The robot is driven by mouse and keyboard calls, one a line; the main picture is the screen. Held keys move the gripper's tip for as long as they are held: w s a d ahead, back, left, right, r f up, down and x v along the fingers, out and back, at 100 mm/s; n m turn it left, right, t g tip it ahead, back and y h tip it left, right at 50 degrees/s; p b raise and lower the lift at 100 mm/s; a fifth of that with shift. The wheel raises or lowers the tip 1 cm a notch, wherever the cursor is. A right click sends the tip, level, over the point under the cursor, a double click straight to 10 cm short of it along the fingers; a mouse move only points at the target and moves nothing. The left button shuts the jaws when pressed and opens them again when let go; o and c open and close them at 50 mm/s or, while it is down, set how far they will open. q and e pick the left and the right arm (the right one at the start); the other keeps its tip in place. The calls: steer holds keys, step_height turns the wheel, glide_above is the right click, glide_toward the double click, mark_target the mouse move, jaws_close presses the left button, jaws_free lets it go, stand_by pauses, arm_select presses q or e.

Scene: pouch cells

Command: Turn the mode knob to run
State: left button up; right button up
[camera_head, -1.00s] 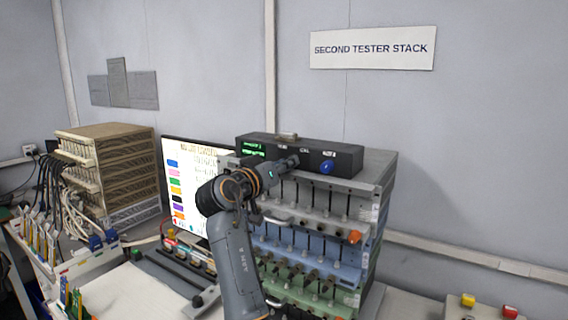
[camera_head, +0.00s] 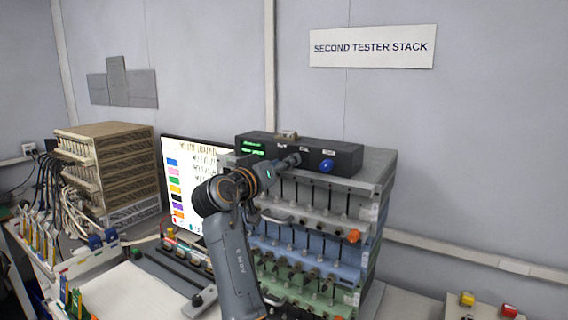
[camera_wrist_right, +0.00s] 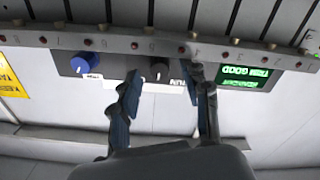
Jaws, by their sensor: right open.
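A black control box (camera_head: 347,158) sits on top of the tester stack, with a blue knob (camera_head: 327,166) on its front at the right. In the right wrist view, the picture is upside down: a dark knob (camera_wrist_right: 160,68) sits by a label reading RUN, and the blue knob (camera_wrist_right: 82,63) is to its left. My right gripper (camera_wrist_right: 165,80) is open, one finger on each side of the dark knob in the picture; I cannot tell whether either touches it. My left gripper is out of view.
A green display (camera_wrist_right: 245,75) is on the box beside the dark knob. Tester drawers (camera_head: 310,228) with several cables and handles lie below the box. A screen (camera_head: 190,180) stands left of my arm. A beige stack (camera_head: 105,165) is further left.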

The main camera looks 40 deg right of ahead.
steer(key=v, duration=1.1)
steer(key=shift+a, duration=0.15)
